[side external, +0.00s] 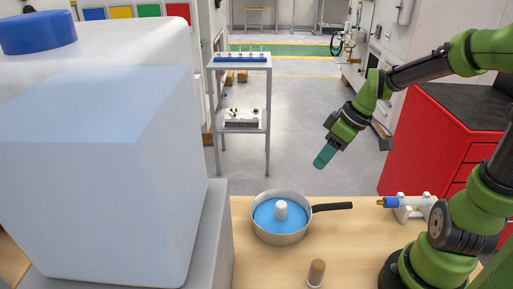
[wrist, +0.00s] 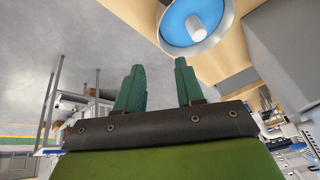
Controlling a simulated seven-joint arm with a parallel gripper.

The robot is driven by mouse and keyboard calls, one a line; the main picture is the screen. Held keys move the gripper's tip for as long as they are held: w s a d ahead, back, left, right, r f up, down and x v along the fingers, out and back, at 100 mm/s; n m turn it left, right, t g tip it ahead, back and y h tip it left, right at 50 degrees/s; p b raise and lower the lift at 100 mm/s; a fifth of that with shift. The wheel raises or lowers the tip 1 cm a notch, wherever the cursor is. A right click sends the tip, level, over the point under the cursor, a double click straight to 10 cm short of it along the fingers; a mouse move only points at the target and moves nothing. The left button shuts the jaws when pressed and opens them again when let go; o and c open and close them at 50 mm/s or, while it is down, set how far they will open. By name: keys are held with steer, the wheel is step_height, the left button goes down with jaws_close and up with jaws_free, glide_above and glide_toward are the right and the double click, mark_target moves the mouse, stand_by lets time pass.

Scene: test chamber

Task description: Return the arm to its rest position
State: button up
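My gripper (side external: 324,156) hangs in the air above and beyond the far edge of the wooden table (side external: 335,235), up and to the right of the pan. Its teal fingers point down and to the left in the side external view. In the wrist view the two fingers (wrist: 158,80) stand apart with nothing between them. My green arm reaches in from the right, bent at the elbow.
A metal pan (side external: 270,236) with blue contents and a white cylinder (side external: 281,209) stands on the table. A brown-topped cylinder (side external: 316,274) stands in front. A blue-tipped tool (side external: 392,202) lies on a white holder. A large translucent tank (side external: 95,180) fills the left; a red cabinet (side external: 425,145) stands right.

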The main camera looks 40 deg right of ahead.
steer(key=s+a+r+m+t, duration=0.3)
steer(key=s+a+r+m, duration=0.3)
steer(key=a+r, duration=0.1)
steer(key=shift+s+r+m+h, duration=0.3)
steer(key=shift+s+r+m, duration=0.1)
steer(key=shift+r, duration=0.25)
stand_by(1.1)
